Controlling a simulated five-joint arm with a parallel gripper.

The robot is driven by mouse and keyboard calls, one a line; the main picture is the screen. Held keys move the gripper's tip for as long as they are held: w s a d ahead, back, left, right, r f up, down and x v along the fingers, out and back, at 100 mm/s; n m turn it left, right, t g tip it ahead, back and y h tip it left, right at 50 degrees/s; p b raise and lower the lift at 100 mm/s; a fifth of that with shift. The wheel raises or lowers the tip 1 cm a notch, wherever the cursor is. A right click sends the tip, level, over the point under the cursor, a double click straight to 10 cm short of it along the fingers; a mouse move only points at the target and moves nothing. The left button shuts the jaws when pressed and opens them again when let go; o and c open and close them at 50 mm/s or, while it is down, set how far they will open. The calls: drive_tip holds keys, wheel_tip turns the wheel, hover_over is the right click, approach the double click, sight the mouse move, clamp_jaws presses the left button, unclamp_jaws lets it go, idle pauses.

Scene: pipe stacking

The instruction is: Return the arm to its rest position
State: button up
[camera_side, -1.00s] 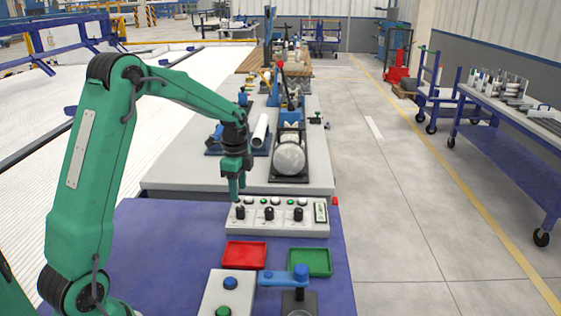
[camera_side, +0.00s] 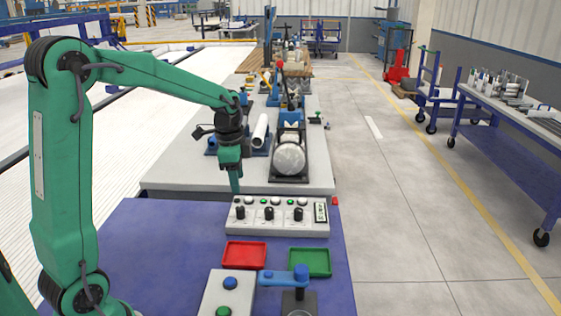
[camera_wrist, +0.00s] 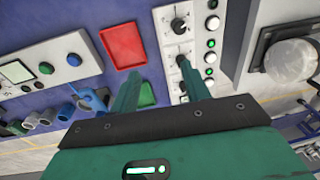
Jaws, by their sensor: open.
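My green gripper (camera_side: 236,184) hangs at the end of my arm, pointing down just above the back left of the control panel. In the wrist view its two fingers (camera_wrist: 160,90) are spread apart with nothing between them. The white control panel (camera_side: 284,221) with black knobs and lit buttons lies beneath and to the right of the gripper in the side view. A white pipe (camera_side: 260,131) lies in a blue holder behind the gripper. From the side view, I cannot tell the exact gap between fingertips and panel.
A red tray (camera_side: 244,254) and a green tray (camera_side: 309,262) sit on the blue table (camera_side: 160,260). A button box (camera_side: 228,292) and a blue lever (camera_side: 286,277) stand at the front. A machine with a round metal part (camera_side: 290,158) stands behind the panel. The blue table's left is clear.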

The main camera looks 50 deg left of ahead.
drive_tip(key=s+d+r+n+t, duration=0.1)
drive_tip(key=s+d+r+n, duration=0.1)
drive_tip(key=s, duration=0.4)
drive_tip(key=s+d+r+n+t, duration=0.2)
drive_tip(key=s+d+n, duration=0.2)
drive_tip(key=s+d, duration=0.2)
drive_tip(key=s+d+r+n+t, duration=0.1)
drive_tip(key=s+d+r+n, duration=0.1)
drive_tip(key=s, duration=0.4)
drive_tip(key=shift+s+d+r+n, duration=0.25)
drive_tip(key=shift+d+r+n, duration=0.15)
drive_tip(key=shift+d, duration=0.5)
